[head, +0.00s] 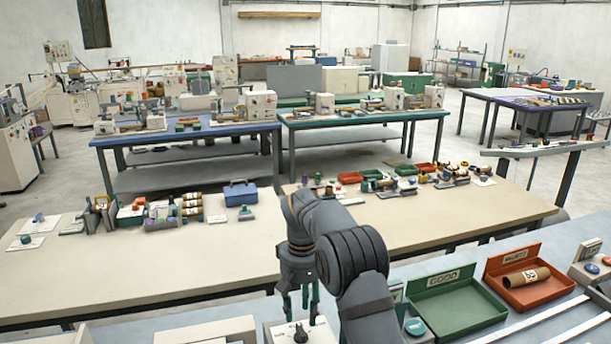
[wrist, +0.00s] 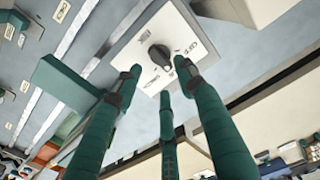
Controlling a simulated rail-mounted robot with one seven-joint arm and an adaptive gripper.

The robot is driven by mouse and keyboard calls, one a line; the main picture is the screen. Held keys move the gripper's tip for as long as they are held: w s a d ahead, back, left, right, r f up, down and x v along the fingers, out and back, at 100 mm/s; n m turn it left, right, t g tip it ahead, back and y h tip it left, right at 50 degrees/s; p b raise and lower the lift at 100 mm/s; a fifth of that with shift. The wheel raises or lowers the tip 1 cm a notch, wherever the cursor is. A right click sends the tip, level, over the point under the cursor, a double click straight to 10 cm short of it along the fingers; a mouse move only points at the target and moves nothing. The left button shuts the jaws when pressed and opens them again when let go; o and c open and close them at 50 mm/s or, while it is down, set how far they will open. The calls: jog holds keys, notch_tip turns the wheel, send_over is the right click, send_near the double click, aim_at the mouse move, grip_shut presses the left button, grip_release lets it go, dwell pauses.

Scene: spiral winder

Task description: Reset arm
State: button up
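My gripper (head: 303,303) hangs fingers-down at the lower middle of the head view, over a white switch box (head: 324,334) with a black rotary knob (head: 300,333). In the wrist view its three green fingers (wrist: 160,76) are spread apart with nothing between them. The box face (wrist: 182,28) and knob (wrist: 159,55) show just beyond the fingertips. Printed labels surround the knob; one seems to read OFF. I cannot tell whether any fingertip touches the box. The box's lower part is cut off in the head view.
Right of my arm, a green tray (head: 462,322) marked GOOD looks empty. A red tray (head: 497,268) beside it holds a brown tube (head: 525,277). Behind stands a beige bench (head: 150,277) with a blue toolbox (head: 240,194) and many small parts. Its front part is clear.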

aim_at(299, 327)
notch_tip(299, 327, up, 6)
notch_tip(299, 327, down, 12)
jog(key=shift+w+a+r+n+p, duration=0.1)
jog(key=shift+r+n+p, duration=0.1)
jog(key=shift+n+p, duration=0.6)
jog(key=n+p, duration=0.1)
jog(key=n, duration=0.3)
jog(key=shift+r+p, duration=0.1)
jog(key=shift+p, duration=0.25)
jog(key=n+p, duration=0.1)
jog(key=n, duration=0.1)
jog(key=n+p, duration=0.2)
jog(key=n, duration=0.1)
jog(key=shift+a+n, duration=0.25)
jog(key=shift+n, duration=0.05)
jog(key=shift+r+n, duration=0.2)
jog(key=shift+n, duration=0.3)
notch_tip(299, 327, up, 9)
jog(key=b, duration=0.1)
jog(key=shift+r, duration=0.2)
jog(key=shift+a+f+b, duration=0.1)
jog(key=shift+b, duration=0.2)
